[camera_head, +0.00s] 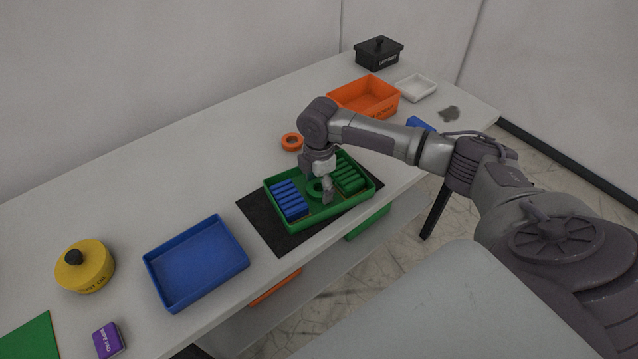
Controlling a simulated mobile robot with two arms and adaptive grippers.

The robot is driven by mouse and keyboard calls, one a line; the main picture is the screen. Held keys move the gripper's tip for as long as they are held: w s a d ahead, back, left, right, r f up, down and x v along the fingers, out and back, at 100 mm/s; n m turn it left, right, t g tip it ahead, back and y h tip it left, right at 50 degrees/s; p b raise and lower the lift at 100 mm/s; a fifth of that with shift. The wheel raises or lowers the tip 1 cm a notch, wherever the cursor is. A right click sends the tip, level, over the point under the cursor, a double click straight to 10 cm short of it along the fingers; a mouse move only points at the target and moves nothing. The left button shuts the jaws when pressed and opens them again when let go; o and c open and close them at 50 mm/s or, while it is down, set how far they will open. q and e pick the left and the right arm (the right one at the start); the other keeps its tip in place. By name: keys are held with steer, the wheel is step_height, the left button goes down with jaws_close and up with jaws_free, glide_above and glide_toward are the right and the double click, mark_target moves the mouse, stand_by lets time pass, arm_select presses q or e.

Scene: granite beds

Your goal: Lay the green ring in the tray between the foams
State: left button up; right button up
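The green tray (311,221) stands on a black mat (262,222) on the bench. In it lie a blue ribbed foam (289,199) at the left and a green ribbed foam (349,177) at the right. The green ring (314,189) shows between the two foams, partly hidden by my gripper. I cannot tell whether it rests on the tray floor. My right gripper (322,190) points down into the tray at the ring. Its fingers are too small and overlapped to show whether they grip it. My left gripper is not in view.
An orange ring (292,142) lies behind the tray. An orange bin (367,97), a white dish (416,87) and a black lidded box (379,53) stand at the back right. A blue tray (196,262) and a yellow lidded pot (84,266) stand at the left.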

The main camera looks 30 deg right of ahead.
steer(key=shift+r, duration=0.1)
steer(key=shift+r, duration=0.2)
step_height(320, 180, up, 12)
steer(key=b, duration=0.1)
stand_by(0.4)
steer(key=shift+f, duration=0.15)
stand_by(0.4)
